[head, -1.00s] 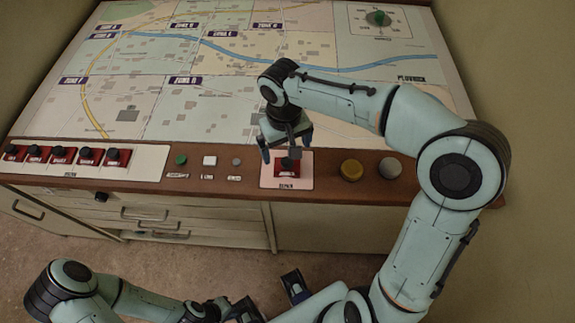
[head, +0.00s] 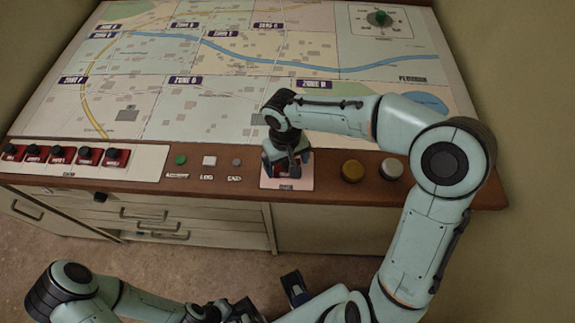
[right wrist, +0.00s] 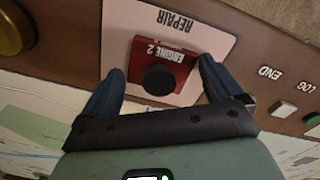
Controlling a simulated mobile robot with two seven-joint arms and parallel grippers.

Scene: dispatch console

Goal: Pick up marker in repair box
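The marker is a red block (right wrist: 165,62) with a black round knob, labelled ENGINE 2. It sits in the pale box labelled REPAIR (right wrist: 195,40), whose pale panel also shows in the head view (head: 303,183). My right gripper (right wrist: 160,80) is open over the marker, with one blue finger on each side and gaps between the fingers and the block. In the head view my right gripper (head: 287,168) points down and hides most of the marker. My left gripper (head: 270,300) is low at the bottom of the head view, open and empty, away from the console.
A row of several red markers (head: 60,155) stands in the pale strip at the left. Green, white and grey buttons (head: 209,161) lie left of the repair box. A yellow knob (head: 352,171) and a grey knob (head: 391,168) lie right of it. The map (head: 200,110) slopes behind.

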